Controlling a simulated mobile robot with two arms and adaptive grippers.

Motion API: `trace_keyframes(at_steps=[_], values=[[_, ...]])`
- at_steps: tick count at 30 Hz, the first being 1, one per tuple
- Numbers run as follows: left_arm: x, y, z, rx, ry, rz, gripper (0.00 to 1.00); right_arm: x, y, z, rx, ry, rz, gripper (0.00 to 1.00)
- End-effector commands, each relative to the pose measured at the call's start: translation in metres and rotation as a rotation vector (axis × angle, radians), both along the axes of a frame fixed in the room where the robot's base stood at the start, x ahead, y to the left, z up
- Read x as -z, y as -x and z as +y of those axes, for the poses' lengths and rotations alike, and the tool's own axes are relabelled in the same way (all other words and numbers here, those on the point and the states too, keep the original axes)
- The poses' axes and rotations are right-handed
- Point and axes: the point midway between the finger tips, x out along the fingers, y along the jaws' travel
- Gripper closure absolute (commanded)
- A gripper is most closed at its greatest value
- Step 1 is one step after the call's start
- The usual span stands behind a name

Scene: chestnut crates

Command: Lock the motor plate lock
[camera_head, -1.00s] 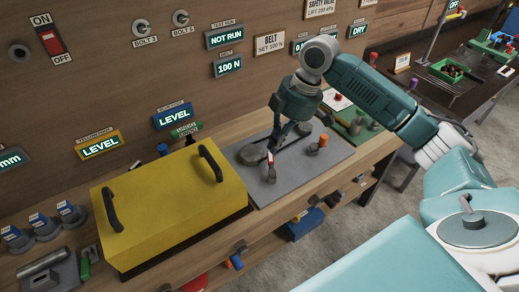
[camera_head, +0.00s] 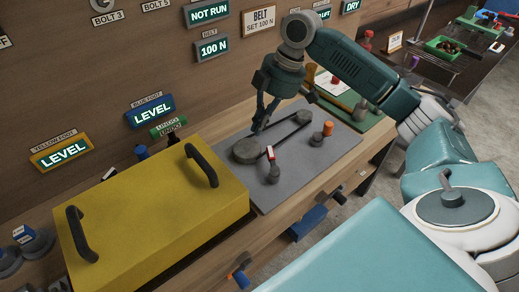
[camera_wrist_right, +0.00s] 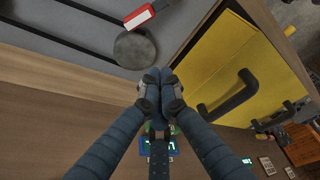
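A grey motor plate (camera_head: 300,165) lies on the bench. On it are a dark round pulley (camera_head: 247,151) with a belt loop, a small lever with a red and white handle (camera_head: 271,154) on a grey base, and an orange-topped knob (camera_head: 328,129). I cannot tell for sure which part is the lock. My right gripper (camera_head: 260,124) is above the plate's back edge, behind the pulley. In the right wrist view its fingers (camera_wrist_right: 160,78) are together with nothing seen between them, beside the pulley (camera_wrist_right: 134,48) and apart from the red handle (camera_wrist_right: 140,17). My left gripper is out of view.
A yellow cover (camera_head: 150,225) with two black handles stands left of the plate. A green board (camera_head: 350,105) with small parts lies to its right. The wooden wall with lit signs (camera_head: 213,47) rises close behind the bench.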

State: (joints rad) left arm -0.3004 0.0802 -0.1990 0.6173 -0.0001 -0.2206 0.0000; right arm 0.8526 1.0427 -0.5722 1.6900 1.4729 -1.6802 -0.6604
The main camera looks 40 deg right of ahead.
Motion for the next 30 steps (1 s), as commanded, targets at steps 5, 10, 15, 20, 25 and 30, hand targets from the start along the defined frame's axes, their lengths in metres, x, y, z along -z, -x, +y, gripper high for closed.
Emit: trace_keyframes(at_steps=[5, 10, 15, 20, 25, 30], values=[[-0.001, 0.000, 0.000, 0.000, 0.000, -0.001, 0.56, -0.001, 0.000, 0.000, 0.000, 0.000, 0.000, 1.00], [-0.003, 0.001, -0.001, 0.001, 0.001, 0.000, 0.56, 0.006, 0.000, 0.002, -0.001, 0.000, 0.003, 1.00], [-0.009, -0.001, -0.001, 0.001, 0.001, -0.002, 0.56, 0.031, -0.003, 0.011, -0.002, -0.002, 0.006, 1.00], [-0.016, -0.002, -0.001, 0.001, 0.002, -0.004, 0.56, 0.063, -0.008, 0.022, -0.001, -0.001, 0.005, 1.00], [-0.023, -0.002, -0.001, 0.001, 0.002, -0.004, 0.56, 0.096, -0.013, 0.032, -0.002, -0.001, 0.005, 1.00], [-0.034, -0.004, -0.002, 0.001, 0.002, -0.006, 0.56, 0.092, -0.001, 0.004, 0.003, 0.002, 0.002, 1.00]])
